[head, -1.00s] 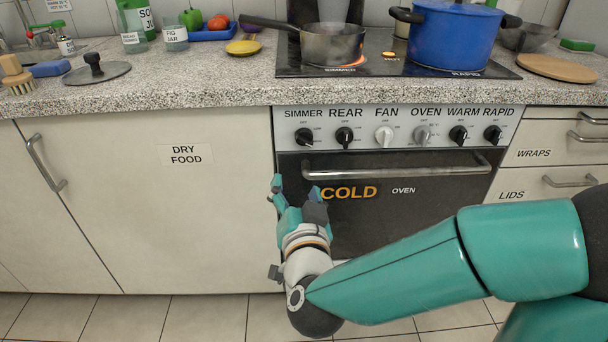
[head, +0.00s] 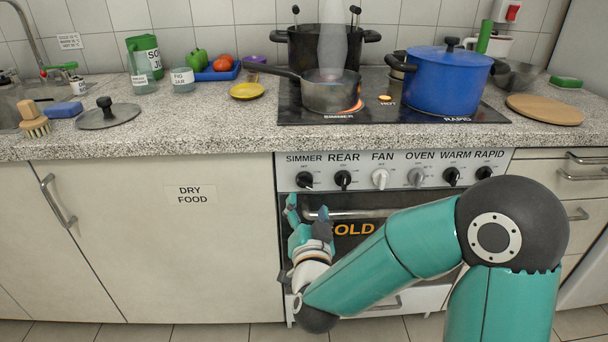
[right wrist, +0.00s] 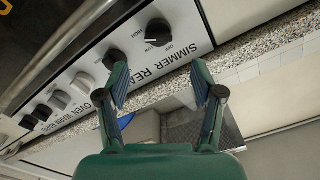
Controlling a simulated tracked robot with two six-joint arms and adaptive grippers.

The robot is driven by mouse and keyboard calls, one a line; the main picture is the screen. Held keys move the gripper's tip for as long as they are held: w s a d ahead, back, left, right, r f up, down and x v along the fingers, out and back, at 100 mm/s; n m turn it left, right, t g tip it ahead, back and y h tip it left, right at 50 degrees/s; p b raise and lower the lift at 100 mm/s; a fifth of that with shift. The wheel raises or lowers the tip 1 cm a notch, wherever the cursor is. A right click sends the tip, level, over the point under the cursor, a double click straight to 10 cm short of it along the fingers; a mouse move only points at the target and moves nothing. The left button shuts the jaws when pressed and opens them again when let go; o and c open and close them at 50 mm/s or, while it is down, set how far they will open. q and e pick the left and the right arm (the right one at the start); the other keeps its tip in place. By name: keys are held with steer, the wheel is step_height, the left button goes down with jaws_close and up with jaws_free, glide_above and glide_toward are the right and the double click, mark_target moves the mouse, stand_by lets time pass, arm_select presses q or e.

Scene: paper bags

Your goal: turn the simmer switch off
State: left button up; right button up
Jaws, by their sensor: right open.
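The simmer switch (head: 304,180) is a black knob at the left end of the oven's control panel, under the word SIMMER. In the right wrist view this knob (right wrist: 158,32) has a white mark on its lower left edge, turned away from the OFF lettering. My right gripper (head: 306,217) is open and empty, just below the knob and apart from it. In the right wrist view its two fingers (right wrist: 160,88) are spread, with the simmer knob beyond the gap between them. The simmer burner (head: 350,110) glows orange under a grey saucepan (head: 331,94). My left gripper is not in view.
The rear knob (head: 343,180) sits close to the right of the simmer knob, with more knobs beyond. The oven handle (head: 345,213) runs just below the panel. A blue pot (head: 445,83) stands on the hob. The DRY FOOD cupboard front (head: 150,245) is clear.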

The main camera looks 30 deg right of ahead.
mark_target(305, 186)
steer(key=x, duration=0.9)
steer(key=shift+w+f, duration=0.1)
steer(key=shift+f, duration=0.05)
